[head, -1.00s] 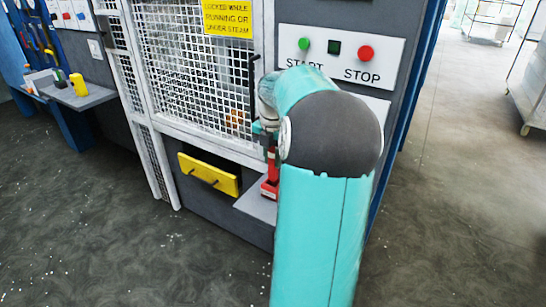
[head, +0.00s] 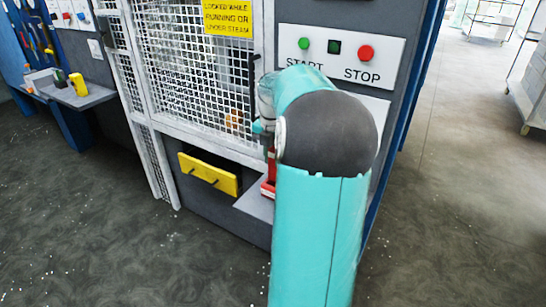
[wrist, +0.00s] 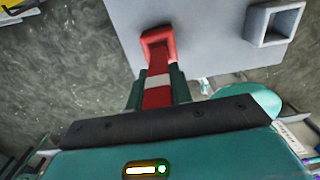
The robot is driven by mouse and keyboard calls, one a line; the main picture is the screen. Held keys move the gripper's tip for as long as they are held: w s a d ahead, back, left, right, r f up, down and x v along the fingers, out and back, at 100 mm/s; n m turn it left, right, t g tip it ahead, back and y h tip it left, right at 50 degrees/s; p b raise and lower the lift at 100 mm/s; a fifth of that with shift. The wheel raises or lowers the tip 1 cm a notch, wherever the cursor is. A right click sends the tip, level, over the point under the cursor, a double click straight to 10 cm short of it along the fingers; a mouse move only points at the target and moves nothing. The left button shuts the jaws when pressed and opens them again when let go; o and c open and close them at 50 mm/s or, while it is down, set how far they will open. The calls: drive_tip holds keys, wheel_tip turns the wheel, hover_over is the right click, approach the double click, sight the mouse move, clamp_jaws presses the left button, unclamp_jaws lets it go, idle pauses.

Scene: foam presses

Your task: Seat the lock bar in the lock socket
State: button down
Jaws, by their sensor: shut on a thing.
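My gripper (wrist: 157,88) is shut on the lock bar (wrist: 157,80), a red bar with a white band, in the wrist view. The bar's far end meets a red square-rimmed socket (wrist: 158,36) on the grey shelf. Whether the end is inside the rim or just above it, I cannot tell. In the head view my gripper (head: 264,128) is low in front of the mesh door, mostly hidden by my arm. The red socket (head: 267,189) shows on the shelf below it, with part of the red bar (head: 271,165) above.
An empty grey square socket (wrist: 275,24) stands on the grey shelf (wrist: 215,45) to the right. The white mesh door (head: 190,70) is close behind my gripper. A yellow handled panel (head: 208,174) is at left, the START/STOP panel (head: 340,55) above right. Floor at left is clear.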

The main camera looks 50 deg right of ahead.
drive_tip(key=shift+f, duration=2.75)
drive_tip(key=c, duration=1.2)
unclamp_jaws()
drive_tip(key=shift+o, duration=0.2)
wheel_tip(320, 180, up, 14)
drive_tip(key=shift+f, duration=0.1)
